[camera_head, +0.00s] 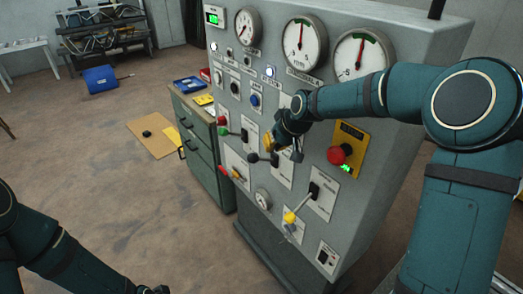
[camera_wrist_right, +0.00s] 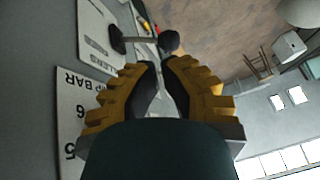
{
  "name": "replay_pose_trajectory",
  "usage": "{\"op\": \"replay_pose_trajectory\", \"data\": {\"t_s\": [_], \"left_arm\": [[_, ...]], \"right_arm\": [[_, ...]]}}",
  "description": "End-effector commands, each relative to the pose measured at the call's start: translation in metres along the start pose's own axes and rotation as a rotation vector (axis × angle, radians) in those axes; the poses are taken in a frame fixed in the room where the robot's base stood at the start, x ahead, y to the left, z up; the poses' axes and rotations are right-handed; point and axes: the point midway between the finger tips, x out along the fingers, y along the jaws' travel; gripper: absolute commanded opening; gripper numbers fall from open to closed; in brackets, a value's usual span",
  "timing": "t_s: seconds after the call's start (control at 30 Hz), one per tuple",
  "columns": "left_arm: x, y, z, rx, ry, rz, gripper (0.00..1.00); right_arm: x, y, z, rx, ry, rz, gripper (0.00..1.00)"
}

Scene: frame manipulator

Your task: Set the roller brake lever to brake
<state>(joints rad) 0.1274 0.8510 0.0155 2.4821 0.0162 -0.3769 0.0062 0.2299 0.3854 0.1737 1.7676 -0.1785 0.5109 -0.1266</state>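The grey control panel (camera_head: 233,118) carries several levers. A lever with a black knob (camera_head: 253,158) and dark pivot (camera_head: 274,159) sits mid-panel. I take it for the roller brake lever, though its plate is not clearly readable. In the right wrist view its knob (camera_wrist_right: 169,42) is just past my fingertips, and its pivot is to the left.
A green-knobbed lever (camera_head: 223,131) is left of the black one, and a yellow-knobbed lever (camera_head: 289,217) is lower right. A red emergency button (camera_head: 337,155) is right of my gripper. Gauges (camera_head: 304,43) line the top. A green cabinet (camera_head: 205,150) stands left of the panel.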

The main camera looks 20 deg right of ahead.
Motion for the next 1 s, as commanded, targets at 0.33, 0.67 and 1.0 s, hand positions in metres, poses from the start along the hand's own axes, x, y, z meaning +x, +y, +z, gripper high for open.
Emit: {"op": "replay_pose_trajectory", "data": {"t_s": [0.33,0.67,1.0], "left_arm": [[-0.001,0.0,0.0,0.0,0.0,0.0,0.52],[0.0,0.0,0.0,0.001,-0.001,0.0,0.52],[0.002,-0.001,0.001,0.001,-0.003,0.0,0.52]], "right_arm": [[-0.007,0.002,-0.005,-0.005,0.004,0.005,0.0],[0.017,0.002,-0.004,-0.004,0.001,0.004,0.0],[0.074,0.002,-0.005,-0.005,0.002,0.004,0.0]]}}
